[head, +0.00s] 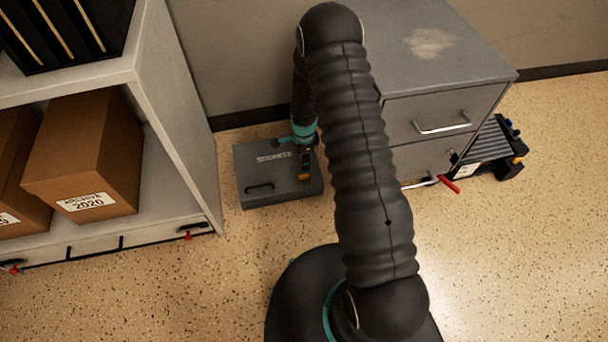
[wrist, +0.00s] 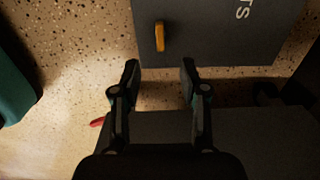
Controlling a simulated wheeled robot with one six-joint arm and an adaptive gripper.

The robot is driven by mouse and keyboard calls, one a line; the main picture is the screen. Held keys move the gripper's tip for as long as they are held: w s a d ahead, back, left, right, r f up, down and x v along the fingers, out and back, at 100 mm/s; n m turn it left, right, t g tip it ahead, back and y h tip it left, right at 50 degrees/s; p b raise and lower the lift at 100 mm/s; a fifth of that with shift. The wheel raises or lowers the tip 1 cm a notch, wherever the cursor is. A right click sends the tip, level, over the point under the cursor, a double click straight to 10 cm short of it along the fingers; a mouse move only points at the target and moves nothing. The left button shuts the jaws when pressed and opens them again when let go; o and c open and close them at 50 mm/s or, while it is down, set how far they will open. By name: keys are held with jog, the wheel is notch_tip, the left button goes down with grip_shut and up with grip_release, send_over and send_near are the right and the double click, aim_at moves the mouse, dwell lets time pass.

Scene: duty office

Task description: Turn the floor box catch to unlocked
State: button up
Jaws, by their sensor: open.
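The floor box (head: 250,172) is a low grey box with pale lettering and a black handle. It sits on the floor between the shelf unit and the drawer cabinet. Its catch (wrist: 160,36) is a small orange-yellow bar on the dark lid, upright in the wrist view; it also shows in the head view (head: 304,177), close to my gripper. My gripper (wrist: 160,76) is open and empty, its two fingers apart. In the wrist view the catch lies beyond the fingertips, roughly in line with the gap between them, and is not held. My arm hides part of the box's right side.
A shelf unit (head: 172,110) with cardboard boxes (head: 88,160) stands left. A grey drawer cabinet (head: 440,65) stands close on the right, with a red-handled item (head: 449,184) at its front. A dark ribbed object (head: 490,145) lies beyond it. The front floor is clear.

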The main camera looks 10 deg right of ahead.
aim_at(304, 175)
notch_tip(304, 175, down, 10)
jog(key=shift+r, duration=0.1)
dwell(0.4)
grip_shut()
